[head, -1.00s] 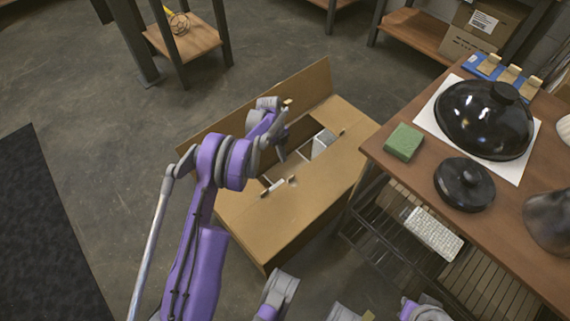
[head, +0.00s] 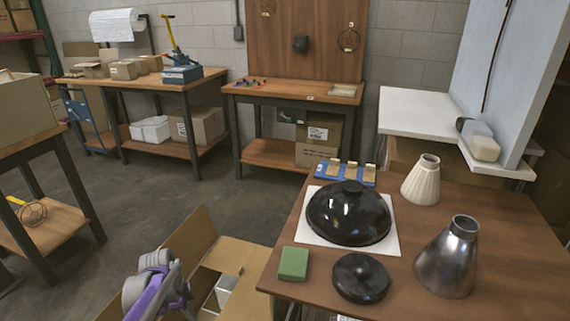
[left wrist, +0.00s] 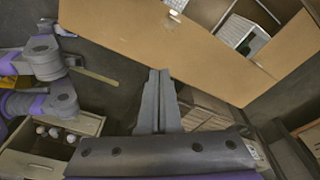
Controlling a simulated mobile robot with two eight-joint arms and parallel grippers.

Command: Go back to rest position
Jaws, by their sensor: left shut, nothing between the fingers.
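My left arm shows at the bottom left of the head view, beside the open cardboard box (head: 238,258); its fingertips cannot be made out there. In the left wrist view my left gripper (left wrist: 158,78) is shut and empty, with its two fingers together. It points toward the edge of the cardboard box (left wrist: 150,38), apart from it as far as I can tell. My right gripper is not in view.
The wooden table at right holds a black dome (head: 348,212) on a white sheet, a black disc (head: 361,278), a green block (head: 293,263), a metal shade (head: 447,262) and a white ribbed shade (head: 421,180). Open floor (head: 130,215) lies left of the box.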

